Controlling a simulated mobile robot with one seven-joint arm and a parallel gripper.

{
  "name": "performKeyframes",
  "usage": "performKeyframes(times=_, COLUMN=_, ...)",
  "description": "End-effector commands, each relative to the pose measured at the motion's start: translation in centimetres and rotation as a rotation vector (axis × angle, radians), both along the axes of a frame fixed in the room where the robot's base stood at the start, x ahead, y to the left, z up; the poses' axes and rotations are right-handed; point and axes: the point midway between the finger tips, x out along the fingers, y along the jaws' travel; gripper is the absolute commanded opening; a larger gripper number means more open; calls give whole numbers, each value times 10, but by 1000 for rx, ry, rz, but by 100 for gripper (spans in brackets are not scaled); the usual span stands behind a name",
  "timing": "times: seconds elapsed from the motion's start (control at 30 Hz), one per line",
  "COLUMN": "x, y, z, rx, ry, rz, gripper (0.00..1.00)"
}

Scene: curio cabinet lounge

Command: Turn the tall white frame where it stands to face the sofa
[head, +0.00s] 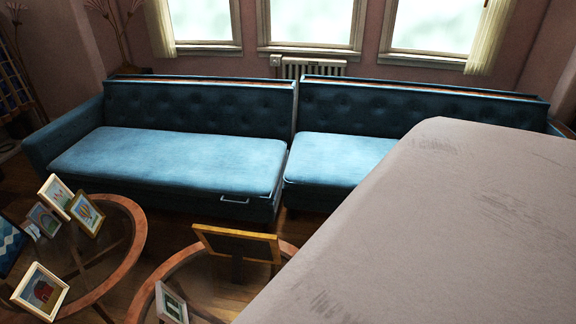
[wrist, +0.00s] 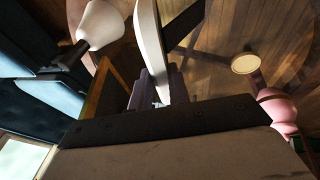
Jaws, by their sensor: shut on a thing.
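In the wrist view my gripper (wrist: 162,88) is shut on a white-edged upright piece with a dark prop behind it, which I take to be the tall white frame (wrist: 150,42). It is seen nearly edge-on, so its picture side does not show. In the head view my arm covers the lower right, and neither my gripper nor the held frame can be seen. The blue sofa (head: 170,160) stretches along the back under the windows; its dark blue side also shows at the left of the wrist view (wrist: 48,92).
A yellow-edged frame (head: 237,245) stands with its back showing on the near round glass table (head: 143,297). Several small frames stand on the left round table (head: 137,235), including a white one (head: 38,291). The wrist view shows a pink object (wrist: 279,110) at right and a white shade-like object (wrist: 100,24) at upper left.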

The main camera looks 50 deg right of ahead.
Motion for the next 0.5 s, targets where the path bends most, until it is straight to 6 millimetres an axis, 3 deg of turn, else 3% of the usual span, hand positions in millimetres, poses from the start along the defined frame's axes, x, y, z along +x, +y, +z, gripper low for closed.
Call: performKeyframes(times=0.5, x=0, y=0, z=-4, rx=-1, ry=0, rz=-3, gripper=0)
